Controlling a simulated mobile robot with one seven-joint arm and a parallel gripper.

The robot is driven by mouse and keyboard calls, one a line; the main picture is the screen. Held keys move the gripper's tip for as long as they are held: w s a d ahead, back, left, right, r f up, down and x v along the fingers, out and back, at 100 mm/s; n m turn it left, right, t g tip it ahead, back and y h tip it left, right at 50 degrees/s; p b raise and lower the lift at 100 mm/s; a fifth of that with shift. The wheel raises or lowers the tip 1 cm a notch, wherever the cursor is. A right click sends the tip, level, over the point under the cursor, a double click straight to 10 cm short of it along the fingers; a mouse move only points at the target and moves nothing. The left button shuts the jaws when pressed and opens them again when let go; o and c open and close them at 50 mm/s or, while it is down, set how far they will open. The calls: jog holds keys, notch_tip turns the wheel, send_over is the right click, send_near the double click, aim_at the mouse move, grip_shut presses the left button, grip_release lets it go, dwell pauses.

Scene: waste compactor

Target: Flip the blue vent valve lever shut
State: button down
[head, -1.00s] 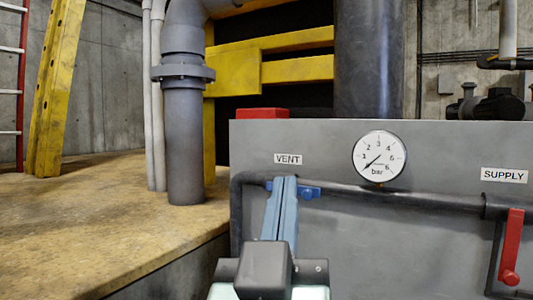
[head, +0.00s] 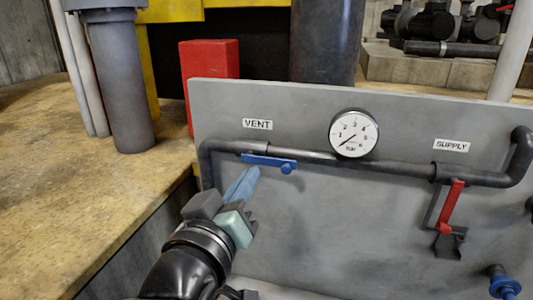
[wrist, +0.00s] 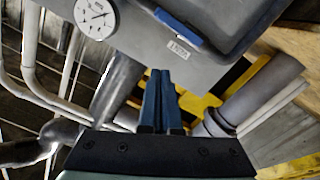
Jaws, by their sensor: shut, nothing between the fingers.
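The blue vent valve lever (head: 268,162) lies nearly horizontal, along the dark pipe under the VENT label (head: 257,124), with a round blue knob at its right end. My gripper (head: 250,174) has light blue fingers that are shut and empty. In the head view the fingertips appear just below the lever's left half; I cannot tell if they touch it. In the wrist view the lever (wrist: 178,26) shows above my fingertips (wrist: 160,74), with a visible space between them in the picture.
A pressure gauge (head: 354,134) sits on the grey panel (head: 330,220) right of the lever. A red supply lever (head: 452,204) hangs down farther right. A red box (head: 208,75) and a grey vertical pipe (head: 120,90) stand behind and left.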

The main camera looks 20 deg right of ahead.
aim_at(275, 163)
jog(key=shift+s+d, duration=0.1)
jog(key=w+d+f+p, duration=0.3)
jog(key=w+d+p, duration=0.3)
jog(key=w+d, duration=0.1)
jog(key=shift+w+d+f, duration=0.25)
jog(key=shift+w+f, duration=0.1)
jog(key=shift+w, duration=0.2)
jog(key=shift+f+b, duration=0.1)
jog(key=shift+b, duration=0.25)
jog(key=shift+f+m+b, duration=0.2)
jog(key=shift+m+b, duration=0.2)
jog(key=shift+b, duration=0.1)
